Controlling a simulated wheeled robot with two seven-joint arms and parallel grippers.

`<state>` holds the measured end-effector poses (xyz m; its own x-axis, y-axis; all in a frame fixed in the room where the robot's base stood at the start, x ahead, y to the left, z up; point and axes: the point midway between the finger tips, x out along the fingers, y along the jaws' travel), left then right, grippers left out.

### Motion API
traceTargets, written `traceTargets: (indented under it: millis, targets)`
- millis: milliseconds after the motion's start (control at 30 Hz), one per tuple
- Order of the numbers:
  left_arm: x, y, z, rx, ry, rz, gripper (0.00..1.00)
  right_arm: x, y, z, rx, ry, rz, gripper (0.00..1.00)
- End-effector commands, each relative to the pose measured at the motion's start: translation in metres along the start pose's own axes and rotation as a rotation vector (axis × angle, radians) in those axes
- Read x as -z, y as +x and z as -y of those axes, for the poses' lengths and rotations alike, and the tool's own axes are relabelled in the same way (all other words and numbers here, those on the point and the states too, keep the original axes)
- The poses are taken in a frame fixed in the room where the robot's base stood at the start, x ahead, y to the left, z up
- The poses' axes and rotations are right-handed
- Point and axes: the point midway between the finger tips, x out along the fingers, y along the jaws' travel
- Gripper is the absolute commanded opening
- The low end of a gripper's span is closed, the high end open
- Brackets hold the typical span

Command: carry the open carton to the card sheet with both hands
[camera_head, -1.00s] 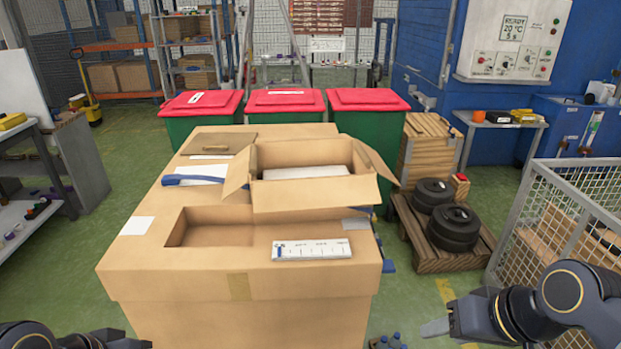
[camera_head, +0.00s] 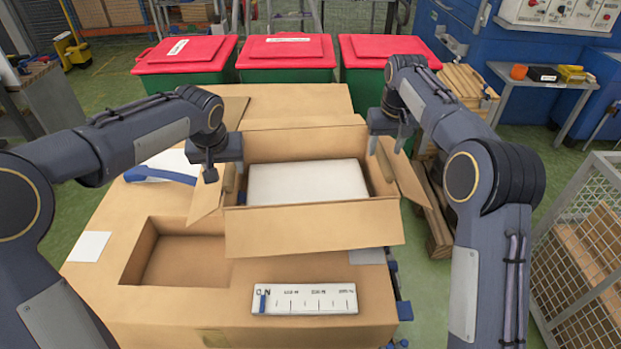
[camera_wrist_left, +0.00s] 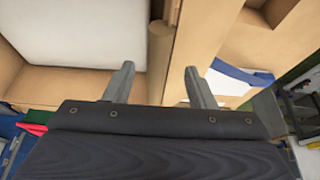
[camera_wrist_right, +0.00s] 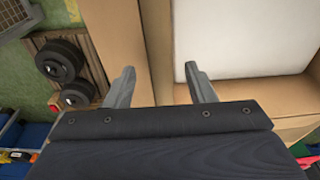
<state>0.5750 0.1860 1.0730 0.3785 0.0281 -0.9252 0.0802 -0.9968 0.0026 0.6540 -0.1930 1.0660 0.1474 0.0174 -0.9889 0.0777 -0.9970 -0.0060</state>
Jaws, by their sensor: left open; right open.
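The open carton (camera_head: 315,232) stands on the large brown box top with its flaps spread and a white slab (camera_head: 307,182) inside. My left gripper (camera_head: 224,172) is open at its left wall; in the left wrist view a brown roll (camera_wrist_left: 160,45) and the wall show between the fingers. My right gripper (camera_head: 386,146) is open at its right side; in the right wrist view the carton's edge (camera_wrist_right: 160,50) shows between the fingers. Contact is unclear.
The box top has a rectangular recess (camera_head: 180,258) at front left. A white scale strip (camera_head: 304,299) lies in front of the carton. A blue-handled tool (camera_head: 160,175) lies to the left. Red-lidded bins (camera_head: 287,52) stand behind; a mesh cage (camera_head: 590,240) is at right.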

Motion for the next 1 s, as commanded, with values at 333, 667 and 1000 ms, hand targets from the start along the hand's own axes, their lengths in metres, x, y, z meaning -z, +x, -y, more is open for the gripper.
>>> traceTargets:
  millis: [333, 667, 1000]
  targets:
    - [0.002, 0.002, -0.002, 0.003, 0.001, -0.001, 0.5, 0.003, 0.003, 0.002, -0.006, -0.004, 0.002, 0.5]
    - [0.002, 0.035, -0.002, 0.003, 0.002, 0.003, 0.5, 0.002, 0.035, 0.001, -0.005, -0.003, 0.005, 0.5]
    - [0.002, 0.076, -0.001, 0.003, 0.001, 0.0, 0.5, 0.002, 0.077, 0.002, -0.005, -0.003, 0.003, 0.5]
